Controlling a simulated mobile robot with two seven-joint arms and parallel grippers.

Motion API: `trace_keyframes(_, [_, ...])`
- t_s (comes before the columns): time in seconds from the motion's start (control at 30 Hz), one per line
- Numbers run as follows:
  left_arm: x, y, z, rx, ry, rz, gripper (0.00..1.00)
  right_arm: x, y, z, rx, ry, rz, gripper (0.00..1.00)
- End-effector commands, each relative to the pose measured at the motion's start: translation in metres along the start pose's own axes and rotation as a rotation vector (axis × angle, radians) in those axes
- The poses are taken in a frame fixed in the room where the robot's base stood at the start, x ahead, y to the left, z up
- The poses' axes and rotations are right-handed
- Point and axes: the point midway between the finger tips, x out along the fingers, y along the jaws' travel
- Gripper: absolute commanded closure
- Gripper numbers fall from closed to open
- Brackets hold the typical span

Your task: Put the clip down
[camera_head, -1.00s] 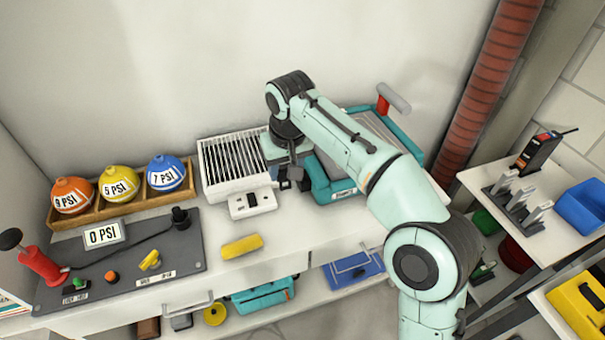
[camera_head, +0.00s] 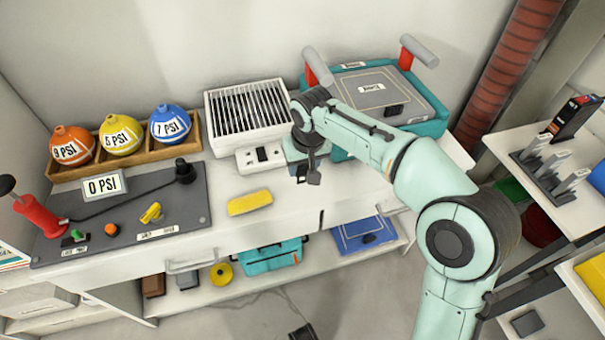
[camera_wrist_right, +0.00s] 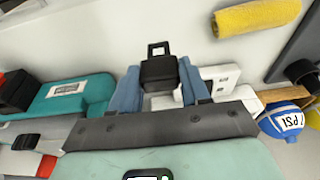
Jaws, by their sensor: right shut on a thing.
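The clip is the small black piece (camera_wrist_right: 159,72) between the two blue fingers of my right gripper (camera_wrist_right: 158,90) in the wrist view. It has a black block and a small square loop at its far end. In the head view my right gripper (camera_head: 307,172) hangs in front of the teal case (camera_head: 428,128), above the white worktop (camera_head: 285,197). The dark clip (camera_head: 314,178) shows at its tip. It appears held above the worktop, but the exact gap is hard to tell. My left gripper is not in view.
A yellow sponge (camera_head: 250,203) lies left of the gripper. A white grille box (camera_head: 248,108) with a switch unit (camera_head: 260,156) stands behind it. A grey panel (camera_head: 190,218) and colored PSI balls (camera_head: 122,134) are farther left. Some worktop near the sponge is bare.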

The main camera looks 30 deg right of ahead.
Motion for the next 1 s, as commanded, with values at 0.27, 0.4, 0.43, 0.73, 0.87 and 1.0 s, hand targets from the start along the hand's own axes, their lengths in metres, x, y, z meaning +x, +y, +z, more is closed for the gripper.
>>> trace_keyframes(0.27, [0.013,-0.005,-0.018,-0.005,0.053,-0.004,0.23,0.033,0.000,0.008,-0.001,0.000,0.000,0.83])
trace_keyframes(0.4, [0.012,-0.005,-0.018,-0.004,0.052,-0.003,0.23,0.032,0.000,0.007,-0.001,0.000,0.000,0.83])
trace_keyframes(0.43, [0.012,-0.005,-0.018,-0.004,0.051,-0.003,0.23,0.032,0.000,0.007,-0.001,0.000,0.000,0.83])
trace_keyframes(0.73, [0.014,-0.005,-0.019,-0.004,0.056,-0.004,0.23,0.035,0.001,0.008,-0.001,-0.001,0.000,0.28])
trace_keyframes(0.87, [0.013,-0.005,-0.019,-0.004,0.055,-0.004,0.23,0.035,0.001,0.008,-0.001,-0.001,0.000,0.28])
trace_keyframes(1.0, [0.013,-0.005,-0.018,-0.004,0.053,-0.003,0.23,0.033,0.000,0.008,-0.001,-0.001,0.000,0.28])
